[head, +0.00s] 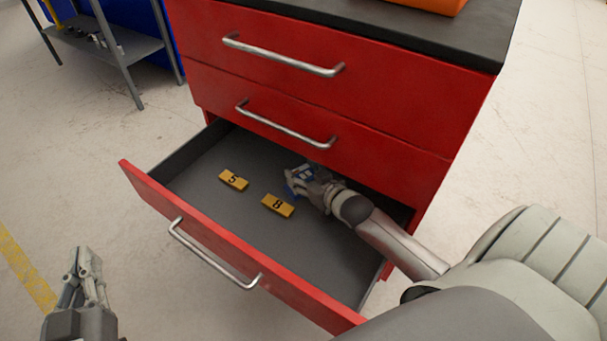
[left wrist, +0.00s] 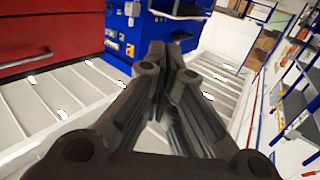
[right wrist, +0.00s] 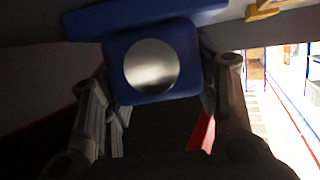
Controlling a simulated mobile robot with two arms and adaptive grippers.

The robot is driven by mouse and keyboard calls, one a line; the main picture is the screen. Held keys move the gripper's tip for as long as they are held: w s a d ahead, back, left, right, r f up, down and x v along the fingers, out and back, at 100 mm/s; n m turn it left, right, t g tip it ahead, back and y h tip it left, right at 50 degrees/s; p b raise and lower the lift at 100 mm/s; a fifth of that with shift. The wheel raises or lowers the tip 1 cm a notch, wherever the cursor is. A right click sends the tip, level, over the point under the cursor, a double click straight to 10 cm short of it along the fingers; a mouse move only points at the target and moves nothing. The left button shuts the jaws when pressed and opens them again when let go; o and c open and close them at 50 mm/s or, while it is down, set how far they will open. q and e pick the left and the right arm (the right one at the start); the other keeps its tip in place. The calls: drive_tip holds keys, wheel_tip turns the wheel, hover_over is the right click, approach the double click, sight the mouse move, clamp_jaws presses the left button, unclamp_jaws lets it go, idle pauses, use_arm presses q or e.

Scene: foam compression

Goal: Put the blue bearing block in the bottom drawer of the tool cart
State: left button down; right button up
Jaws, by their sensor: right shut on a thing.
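The blue bearing block (right wrist: 185,88) shows in the right wrist view as a blue body with a round metal face, between the fingers of my right gripper (right wrist: 155,105). My right gripper is shut on it. In the head view my right gripper (head: 305,181) is inside the open bottom drawer (head: 200,237), at its right back part, and mostly covers the block; only bits of blue show. I cannot tell whether the block touches the drawer floor. My left gripper (head: 85,262) is outside the drawer at the lower left, empty, its fingers together.
Two yellow blocks, marked 5 (head: 233,180) and 8 (head: 278,206), lie on the drawer floor left of my right gripper. The red tool cart's upper drawers (head: 300,100) are shut above. A grey shelf (head: 110,42) stands at the back left.

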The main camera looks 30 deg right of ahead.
sight(307, 177)
drive_tip(key=o, duration=1.5)
drive_tip(key=shift+c, duration=0.2)
use_arm(q)
drive_tip(key=shift+r, duration=0.1)
use_arm(e)
drive_tip(key=shift+s+r, duration=0.1)
drive_tip(key=shift+s, duration=0.05)
drive_tip(key=p+v, duration=0.2)
drive_tip(key=v, duration=0.3)
drive_tip(key=shift+s+r, duration=0.2)
drive_tip(key=shift+s, duration=0.15)
use_arm(q)
drive_tip(key=s+a+f+g+y+p, duration=0.1)
drive_tip(key=s+a+f+g, duration=0.1)
drive_tip(key=s+f+g, duration=0.3)
drive_tip(key=s+a+f+g+y+p, duration=0.1)
drive_tip(key=s+a+f+g+y, duration=0.1)
drive_tip(key=s+f+g, duration=0.3)
wheel_tip(307, 177, down, 4)
drive_tip(key=shift+s+a+f+n, duration=0.15)
drive_tip(key=shift+s+a+n, duration=0.15)
drive_tip(key=shift+a, duration=0.1)
use_arm(e)
drive_tip(key=v, duration=0.6)
drive_tip(key=shift+f, duration=0.1)
